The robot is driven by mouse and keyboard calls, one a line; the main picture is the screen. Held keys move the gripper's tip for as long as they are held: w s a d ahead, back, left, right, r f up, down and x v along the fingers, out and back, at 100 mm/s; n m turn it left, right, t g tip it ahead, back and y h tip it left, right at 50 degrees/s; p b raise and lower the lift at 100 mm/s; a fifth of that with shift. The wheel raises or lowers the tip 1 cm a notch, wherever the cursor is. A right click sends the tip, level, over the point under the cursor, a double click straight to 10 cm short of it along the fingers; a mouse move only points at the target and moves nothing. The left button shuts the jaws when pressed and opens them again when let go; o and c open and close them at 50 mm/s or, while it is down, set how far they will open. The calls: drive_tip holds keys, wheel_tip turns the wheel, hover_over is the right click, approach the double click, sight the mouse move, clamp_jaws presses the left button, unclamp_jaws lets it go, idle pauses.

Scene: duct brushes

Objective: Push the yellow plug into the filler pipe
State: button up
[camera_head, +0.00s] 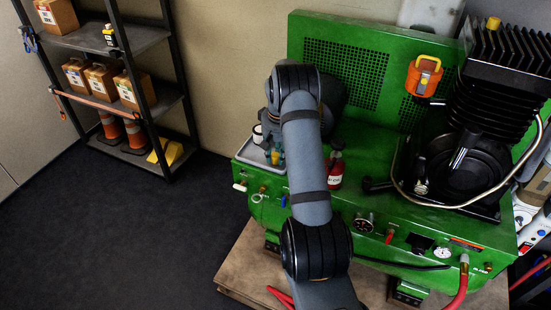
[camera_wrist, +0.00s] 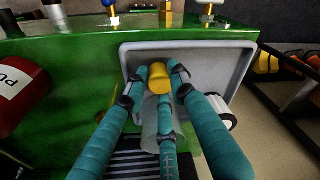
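The yellow plug (camera_wrist: 159,78) is between the tips of my gripper's three teal fingers (camera_wrist: 159,80) in the wrist view, in front of a grey tray (camera_wrist: 214,65). The fingertips sit close on its left, right and lower sides; I cannot tell whether they press on it. In the head view my gripper (camera_head: 276,155) points down at the grey tray (camera_head: 248,153) on the left end of the green machine, partly hidden by my arm. A pale grey cylinder (camera_wrist: 149,122) shows behind the lower finger. I cannot make out the filler pipe for certain.
A red bottle (camera_head: 336,165) stands right of my arm; it is at the left edge of the wrist view (camera_wrist: 22,88). Valves and gauges line the green machine's front (camera_head: 415,225). The floor at left is clear.

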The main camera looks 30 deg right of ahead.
sight(276, 155)
drive_tip(key=c, duration=0.3)
wheel_tip(276, 155, up, 10)
idle(0.6)
